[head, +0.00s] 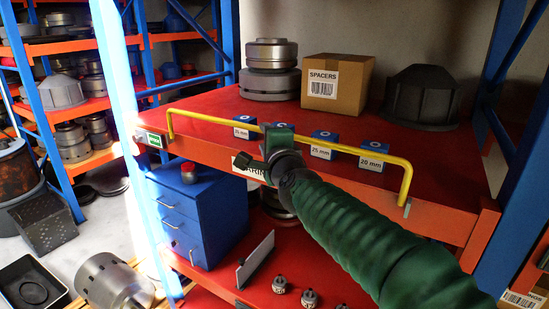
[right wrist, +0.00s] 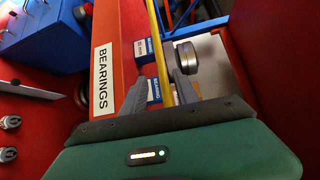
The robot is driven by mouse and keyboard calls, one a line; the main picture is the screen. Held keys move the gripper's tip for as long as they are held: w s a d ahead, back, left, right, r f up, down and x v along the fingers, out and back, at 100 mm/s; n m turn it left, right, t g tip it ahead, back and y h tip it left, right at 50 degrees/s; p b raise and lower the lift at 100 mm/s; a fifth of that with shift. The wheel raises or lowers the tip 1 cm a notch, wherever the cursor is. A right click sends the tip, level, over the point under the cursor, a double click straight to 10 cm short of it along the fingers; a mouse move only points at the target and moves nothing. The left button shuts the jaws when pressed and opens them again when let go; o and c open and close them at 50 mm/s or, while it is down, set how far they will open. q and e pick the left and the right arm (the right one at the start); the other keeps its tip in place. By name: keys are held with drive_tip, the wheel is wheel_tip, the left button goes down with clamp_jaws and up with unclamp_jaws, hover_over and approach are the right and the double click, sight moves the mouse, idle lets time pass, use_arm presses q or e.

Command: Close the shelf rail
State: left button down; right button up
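The yellow shelf rail (head: 221,121) runs along the front edge of the red upper shelf (head: 215,107). Its bent ends come down to the orange front beam, and its long bar stands above the edge. My right gripper (head: 279,141) is at the middle of the bar. In the right wrist view the rail (right wrist: 155,25) passes between the two grey fingers (right wrist: 167,60), which sit close on both sides of it; the gripper appears shut on it. Contact is partly hidden. My left gripper is in neither view.
Blue boxes with size labels (head: 374,159) stand close behind the rail. A SPACERS carton (head: 337,84), stacked metal rings (head: 270,68) and a dark housing (head: 421,95) stand farther back. Blue uprights (head: 116,75) flank the shelf. A blue drawer unit (head: 196,218) stands below.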

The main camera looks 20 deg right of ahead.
drive_tip(key=s+a, duration=0.1)
drive_tip(key=s, duration=0.9)
drive_tip(key=shift+r, duration=0.2)
drive_tip(key=shift+w, duration=0.1)
drive_tip(key=s+a+f+n+g+y+b, duration=0.15)
drive_tip(key=f+n+g+b, duration=0.35)
drive_tip(key=f, duration=1.3)
drive_tip(key=s+a+f+n+g+y+b, duration=0.15)
drive_tip(key=s+f+n+b, duration=0.35)
drive_tip(key=f, duration=1.3)
drive_tip(key=s+f+n+g+b, duration=0.2)
drive_tip(key=s+f+n+g, duration=0.2)
drive_tip(key=s+f, duration=0.3)
drive_tip(key=s+d+f+n+g+b, duration=0.1)
drive_tip(key=s+f+n+g, duration=0.3)
drive_tip(key=f, duration=1.2)
drive_tip(key=s+n+b, duration=0.1)
drive_tip(key=s+n, duration=0.1)
drive_tip(key=s, duration=0.2)
drive_tip(key=shift+d+h, duration=0.15)
drive_tip(key=shift+h, duration=0.25)
